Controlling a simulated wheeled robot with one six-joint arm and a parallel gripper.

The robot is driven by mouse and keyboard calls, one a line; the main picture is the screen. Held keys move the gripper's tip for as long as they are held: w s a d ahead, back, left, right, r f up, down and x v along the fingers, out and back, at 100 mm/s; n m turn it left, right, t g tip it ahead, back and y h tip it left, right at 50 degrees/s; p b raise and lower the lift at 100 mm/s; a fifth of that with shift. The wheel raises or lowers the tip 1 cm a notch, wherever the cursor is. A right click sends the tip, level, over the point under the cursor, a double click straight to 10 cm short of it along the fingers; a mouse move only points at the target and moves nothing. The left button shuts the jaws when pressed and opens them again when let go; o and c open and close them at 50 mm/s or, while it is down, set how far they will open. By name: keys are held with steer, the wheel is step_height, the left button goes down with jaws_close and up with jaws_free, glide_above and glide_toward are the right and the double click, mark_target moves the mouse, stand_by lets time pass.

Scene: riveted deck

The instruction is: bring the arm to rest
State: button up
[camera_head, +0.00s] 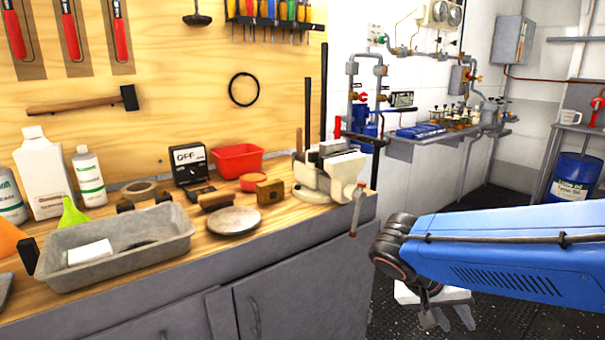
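My arm, blue with a dark wrist joint, reaches in from the right edge of the head camera view. My gripper (448,318) hangs below the wrist, low in the picture, over the dark floor to the right of the workbench. Its grey fingers point down and look spread apart, with nothing seen between them. The arm hides part of the gripper's upper side. The gripper is apart from the bench and its objects.
The workbench (300,222) holds a grey tray (155,262), bottles, a red bin (237,160) and a white vise (335,172) near its right end. A wall shelf (440,138) with pipes and a blue drum (572,178) stand behind. Dark floor is open around the gripper.

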steer(key=s+a+r+n+t+y, duration=0.1)
steer(key=s+a+n+t+y, duration=0.1)
steer(key=s+y, duration=0.5)
steer(key=n+t, duration=0.1)
steer(key=n, duration=0.1)
steer(key=shift+s+n+t, duration=0.3)
steer(key=shift+s, duration=0.1)
